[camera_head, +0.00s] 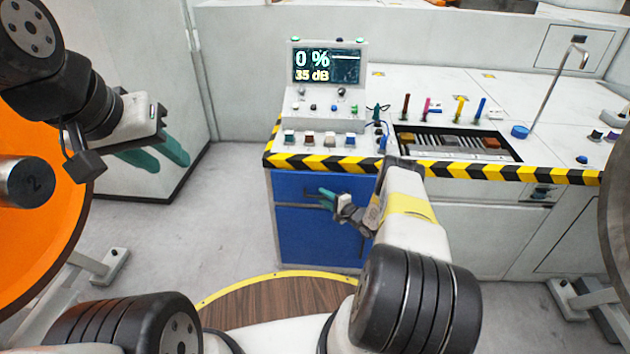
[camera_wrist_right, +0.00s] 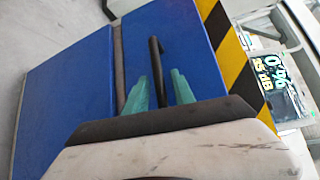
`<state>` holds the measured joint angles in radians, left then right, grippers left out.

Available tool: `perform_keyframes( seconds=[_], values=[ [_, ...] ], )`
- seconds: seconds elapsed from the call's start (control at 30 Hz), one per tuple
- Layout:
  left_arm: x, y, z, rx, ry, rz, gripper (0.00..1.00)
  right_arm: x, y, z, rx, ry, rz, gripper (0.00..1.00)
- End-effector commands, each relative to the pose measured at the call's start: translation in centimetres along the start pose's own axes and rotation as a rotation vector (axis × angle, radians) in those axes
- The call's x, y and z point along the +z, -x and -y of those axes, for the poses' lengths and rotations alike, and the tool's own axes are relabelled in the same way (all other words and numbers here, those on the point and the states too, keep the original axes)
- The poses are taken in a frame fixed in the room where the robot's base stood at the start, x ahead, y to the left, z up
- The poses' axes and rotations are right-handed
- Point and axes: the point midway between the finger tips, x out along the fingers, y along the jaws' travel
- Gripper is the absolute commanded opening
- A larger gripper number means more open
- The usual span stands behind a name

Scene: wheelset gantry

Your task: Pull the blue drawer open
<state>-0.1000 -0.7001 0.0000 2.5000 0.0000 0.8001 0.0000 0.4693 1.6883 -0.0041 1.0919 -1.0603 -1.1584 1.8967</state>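The blue drawer (camera_head: 296,186) is the upper front of a blue cabinet under the workbench. It looks shut, and it also shows in the right wrist view (camera_wrist_right: 190,55). Its dark bar handle (camera_wrist_right: 155,58) runs between the two teal fingers of my right gripper (camera_wrist_right: 162,88), one finger on each side. The fingers are apart, and I cannot tell whether they touch the handle. In the head view my right gripper (camera_head: 327,195) is small at the drawer front and hides part of the handle. My left gripper (camera_head: 172,165) is open and empty at the left, far from the drawer.
A lower blue front (camera_head: 310,238) lies below the drawer. The striped bench edge (camera_head: 330,162) overhangs just above it. A control panel with a display (camera_head: 328,66) stands on the bench. An orange wheel (camera_head: 40,235) is at the left. Grey floor (camera_head: 225,215) in front of the cabinet is clear.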

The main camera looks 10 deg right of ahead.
Motion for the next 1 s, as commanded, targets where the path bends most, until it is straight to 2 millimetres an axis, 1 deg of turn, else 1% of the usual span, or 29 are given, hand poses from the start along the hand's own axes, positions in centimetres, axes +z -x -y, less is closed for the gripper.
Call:
perform_keyframes(
  seconds=[0.03, 0.1, 0.13, 1.0],
  values=[
    [0.00, 0.00, 0.00, 0.000, 0.000, 0.000, 0.36, -0.01, 0.01, 0.01, 0.000, 0.000, 0.000, 0.18],
    [0.00, 0.00, 0.00, 0.000, 0.000, 0.000, 0.36, -0.01, 0.01, 0.02, 0.000, 0.000, 0.000, 0.05],
    [0.00, 0.00, 0.00, 0.000, 0.000, 0.000, 0.36, -0.01, 0.02, 0.02, 0.000, 0.000, 0.000, 0.00],
    [0.00, 0.00, 0.00, 0.000, 0.000, 0.000, 0.36, -0.02, 0.06, -0.04, 0.001, 0.000, 0.000, 0.00]
  ],
)
